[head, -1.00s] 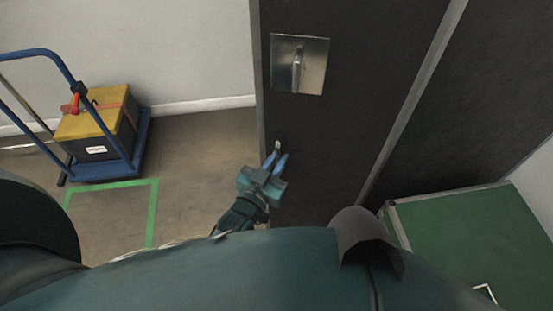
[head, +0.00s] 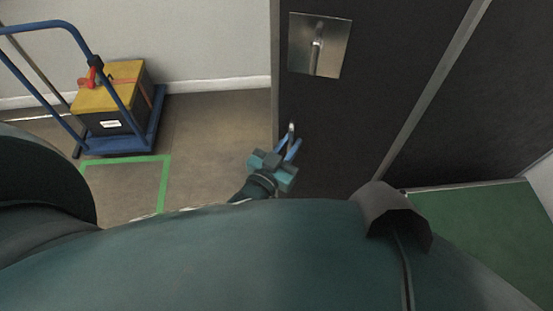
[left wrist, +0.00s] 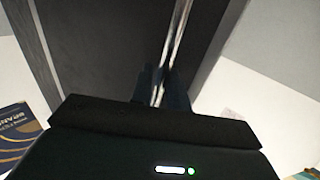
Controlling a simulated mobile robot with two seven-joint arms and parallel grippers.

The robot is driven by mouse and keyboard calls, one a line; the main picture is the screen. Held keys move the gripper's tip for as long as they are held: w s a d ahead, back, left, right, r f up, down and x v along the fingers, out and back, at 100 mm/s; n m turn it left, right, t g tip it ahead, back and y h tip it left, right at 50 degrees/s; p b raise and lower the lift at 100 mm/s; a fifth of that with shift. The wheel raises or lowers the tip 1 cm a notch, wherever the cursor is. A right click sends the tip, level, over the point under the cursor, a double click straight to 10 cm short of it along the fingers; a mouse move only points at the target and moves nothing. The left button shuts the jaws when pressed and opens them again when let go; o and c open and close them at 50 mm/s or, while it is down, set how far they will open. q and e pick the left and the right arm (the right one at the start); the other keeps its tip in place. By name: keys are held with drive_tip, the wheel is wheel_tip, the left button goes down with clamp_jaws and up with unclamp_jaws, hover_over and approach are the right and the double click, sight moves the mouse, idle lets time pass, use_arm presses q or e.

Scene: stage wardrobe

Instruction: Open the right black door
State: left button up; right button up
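The black door (head: 370,60) stands in front of me in the head view, its left edge beside a pale wall. A square metal plate (head: 336,58) with a lever is on its upper part. My left gripper (head: 290,143) is low in front of the door near its left edge. A slim bright metal bar handle (head: 291,129) shows between its blue fingertips. In the left wrist view the bar (left wrist: 181,25) runs up between the dark fingers, which appear shut on it. The exact contact is dark. My right gripper is not in view.
A blue trolley (head: 157,128) with a yellow-topped black case (head: 112,88) stands at left. Green tape (head: 163,185) marks the floor there. Bare floor (head: 220,130) lies between trolley and door. A green panel (head: 480,235) is at lower right.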

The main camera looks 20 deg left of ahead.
use_arm(q)
drive_tip(key=v, duration=1.2)
drive_tip(key=shift+s, duration=0.2)
drive_tip(key=shift+a, duration=0.1)
drive_tip(key=s+f+g, duration=0.1)
drive_tip(key=g, duration=0.1)
drive_tip(key=s+f+g+p, duration=0.1)
drive_tip(key=g, duration=0.1)
drive_tip(key=s+f+g+p, duration=0.1)
drive_tip(key=s+g, duration=0.1)
drive_tip(key=g, duration=0.1)
drive_tip(key=shift+a+m, duration=0.2)
drive_tip(key=shift+m, duration=0.1)
